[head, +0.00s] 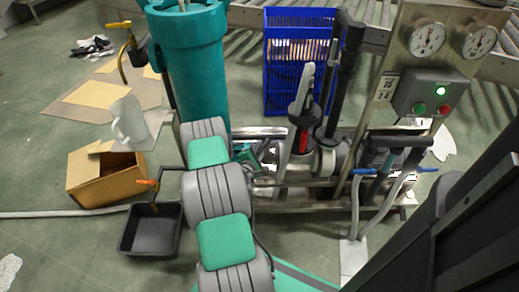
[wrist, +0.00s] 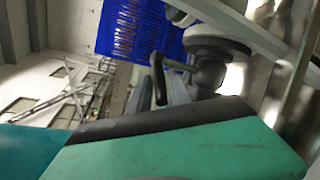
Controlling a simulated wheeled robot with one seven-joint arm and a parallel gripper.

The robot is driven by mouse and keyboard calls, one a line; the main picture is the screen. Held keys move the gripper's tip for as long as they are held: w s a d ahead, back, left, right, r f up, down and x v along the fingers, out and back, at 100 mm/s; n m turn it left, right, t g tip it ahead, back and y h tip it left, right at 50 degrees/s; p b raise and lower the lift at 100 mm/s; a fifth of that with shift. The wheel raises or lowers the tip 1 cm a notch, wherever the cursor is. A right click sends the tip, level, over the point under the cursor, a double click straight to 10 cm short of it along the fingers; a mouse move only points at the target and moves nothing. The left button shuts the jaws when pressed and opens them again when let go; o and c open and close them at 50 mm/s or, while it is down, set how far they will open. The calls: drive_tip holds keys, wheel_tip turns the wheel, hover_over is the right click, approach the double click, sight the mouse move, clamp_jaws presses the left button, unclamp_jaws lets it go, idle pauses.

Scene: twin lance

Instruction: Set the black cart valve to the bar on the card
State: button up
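The card appears to be a small white label with dark marks (head: 385,88) on the steel gauge panel; its writing is too small to read. Two round gauges (head: 427,38) (head: 479,41) sit above it, their readings not legible. A black lever (wrist: 158,76) on a grey fitting (wrist: 209,72) shows in the wrist view; I cannot tell surely whether it is the black cart valve. My grey and green arm reaches toward the cart's low pipework. Its end (head: 246,156) is partly hidden there.
Two lances (head: 341,80) (head: 301,108) stand on the cart before a blue crate (head: 299,20). A teal cylinder (head: 198,75) stands left of them. A control box (head: 428,94) shows a lit green lamp. A cardboard box (head: 103,174) and black tray (head: 151,229) lie left.

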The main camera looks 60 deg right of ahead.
clamp_jaws()
idle(1.1)
